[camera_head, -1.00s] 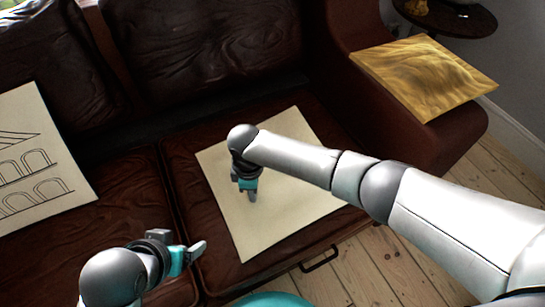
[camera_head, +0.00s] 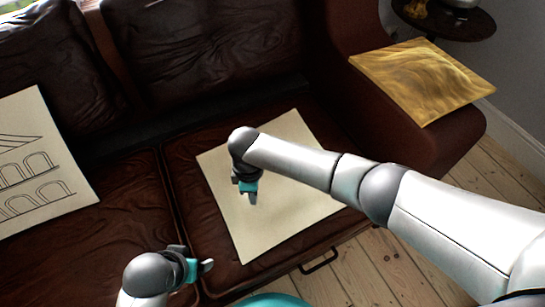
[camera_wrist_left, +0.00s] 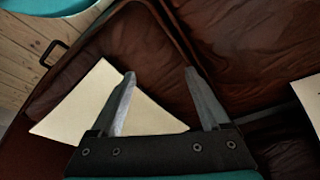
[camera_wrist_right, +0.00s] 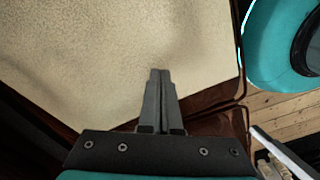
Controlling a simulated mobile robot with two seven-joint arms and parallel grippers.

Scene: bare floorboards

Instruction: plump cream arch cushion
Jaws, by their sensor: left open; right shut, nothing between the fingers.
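The cream cushion with black line-drawn arches (camera_head: 38,165) lies on the left part of the sofa, cut off by the picture's edge. A plain cream square cushion (camera_head: 300,190) lies flat on the right seat; it also shows in the left wrist view (camera_wrist_left: 75,110) and the right wrist view (camera_wrist_right: 100,60). My right gripper (camera_head: 252,199) is shut and empty, pointing down over the plain cushion; I cannot tell whether it touches. My left gripper (camera_head: 207,266) is open and empty, near the front of the seats, apart from both cushions. A pale edge, probably the arch cushion, shows in the left wrist view (camera_wrist_left: 310,95).
The dark brown leather sofa (camera_head: 120,210) has a gold cushion (camera_head: 420,75) on its right arm. A small dark round table (camera_head: 470,22) stands behind that arm. Bare floorboards (camera_head: 385,265) are at the front right. My right arm crosses above the right seat.

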